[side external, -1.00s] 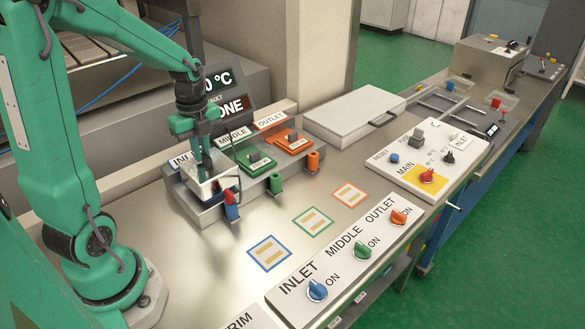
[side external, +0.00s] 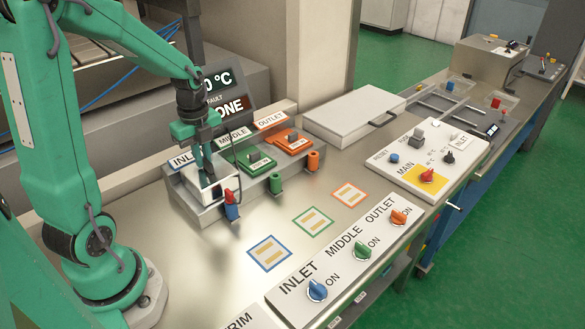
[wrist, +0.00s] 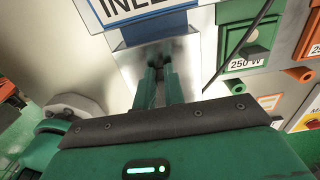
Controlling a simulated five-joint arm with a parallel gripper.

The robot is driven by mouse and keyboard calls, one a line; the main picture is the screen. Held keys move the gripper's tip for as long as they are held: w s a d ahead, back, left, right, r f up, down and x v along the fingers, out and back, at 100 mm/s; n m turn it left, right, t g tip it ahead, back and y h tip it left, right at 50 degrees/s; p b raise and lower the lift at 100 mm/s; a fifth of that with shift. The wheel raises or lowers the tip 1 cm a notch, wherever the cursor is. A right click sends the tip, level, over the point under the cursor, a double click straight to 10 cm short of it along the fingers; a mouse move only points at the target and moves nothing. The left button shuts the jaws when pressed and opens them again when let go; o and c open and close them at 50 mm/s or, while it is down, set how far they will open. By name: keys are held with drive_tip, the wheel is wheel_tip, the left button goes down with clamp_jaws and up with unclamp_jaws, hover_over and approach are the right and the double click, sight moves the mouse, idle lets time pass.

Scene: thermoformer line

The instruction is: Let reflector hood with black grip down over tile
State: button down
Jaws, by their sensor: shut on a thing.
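My gripper (side external: 208,176) is shut on the black grip of the reflector hood (side external: 188,190), a shiny silver box at the inlet end of the tile rack. In the wrist view the fingers (wrist: 163,82) reach down to the grip over the hood (wrist: 200,62). The hood sits upright at the inlet place, low over the rack; whether it rests on the rack cannot be told. The black grip is mostly hidden between the fingers.
The green middle tile (side external: 256,160) and orange outlet tile (side external: 293,142) sit right beside the hood. Blue, green and orange plugs hang along the rack front. The INLET sign (wrist: 135,8) stands close behind the hood. The bench in front is clear around the painted squares.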

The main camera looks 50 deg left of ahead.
drive_tip(key=c, duration=1.4)
unclamp_jaws()
drive_tip(key=shift+r, duration=0.1)
drive_tip(key=shift+r, duration=3.8)
drive_tip(key=shift+d, duration=0.1)
drive_tip(key=shift+d+r+n, duration=0.3)
drive_tip(key=shift+d+n, duration=0.15)
drive_tip(key=shift+n, duration=0.05)
drive_tip(key=s+d+r+n+t, duration=0.2)
drive_tip(key=s+d+n, duration=0.1)
drive_tip(key=d+n, duration=0.4)
drive_tip(key=s+d+r+n+t, duration=0.3)
drive_tip(key=d+n, duration=0.4)
drive_tip(key=n, duration=0.3)
drive_tip(key=shift+s+r+t, duration=0.2)
drive_tip(key=shift+s+t, duration=0.1)
drive_tip(key=shift+s, duration=0.5)
